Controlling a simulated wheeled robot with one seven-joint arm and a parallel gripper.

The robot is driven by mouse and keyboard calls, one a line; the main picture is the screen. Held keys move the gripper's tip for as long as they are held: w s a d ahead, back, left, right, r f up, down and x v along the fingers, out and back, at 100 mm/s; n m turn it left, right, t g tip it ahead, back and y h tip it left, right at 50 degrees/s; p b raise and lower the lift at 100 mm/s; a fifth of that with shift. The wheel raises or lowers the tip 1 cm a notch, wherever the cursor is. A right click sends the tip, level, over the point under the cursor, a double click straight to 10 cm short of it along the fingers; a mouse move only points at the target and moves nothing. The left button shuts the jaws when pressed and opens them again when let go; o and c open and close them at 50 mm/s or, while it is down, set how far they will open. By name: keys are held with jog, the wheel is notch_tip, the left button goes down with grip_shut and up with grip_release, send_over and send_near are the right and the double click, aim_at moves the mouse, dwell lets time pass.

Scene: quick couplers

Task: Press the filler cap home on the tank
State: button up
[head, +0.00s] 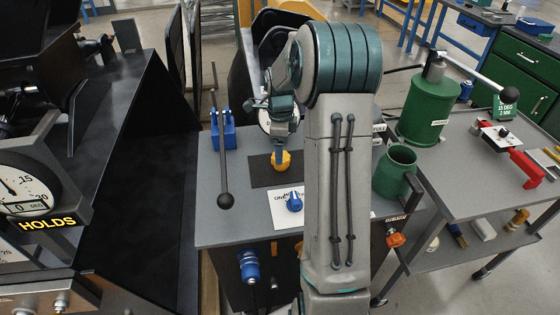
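A small yellow-orange cap-like piece (282,161) is at a dark mat on the grey bench top, left of my arm. My gripper (279,147) points down right above it and seems to meet it. The fingers are too small and partly hidden to tell whether they are open or shut on it. A green cylindrical vessel with a lever (428,112) stands on the right-hand bench. A smaller open green can with a handle (393,178) stands right of my arm. I cannot tell which of these, if any, is the tank; no part is clearly marked as the filler cap.
A blue knob (294,202) sits on a white label in front of the mat. A tall black lever (225,198) and blue block (222,136) stand to its left. A blue coupler (249,266) and an orange knob (396,240) are on the bench front. A red-handled tool (526,168) lies at right.

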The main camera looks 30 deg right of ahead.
jog(key=f, duration=0.5)
jog(key=shift+w+d, duration=0.1)
jog(key=shift+w, duration=0.15)
jog(key=c, duration=1.1)
jog(key=shift+o, duration=0.2)
notch_tip(320, 180, up, 4)
jog(key=shift+r, duration=0.1)
jog(key=s+d+r, duration=0.4)
jog(key=d+r, duration=0.2)
jog(key=d, duration=0.5)
jog(key=shift+s+r, duration=0.15)
jog(key=shift+r, duration=0.25)
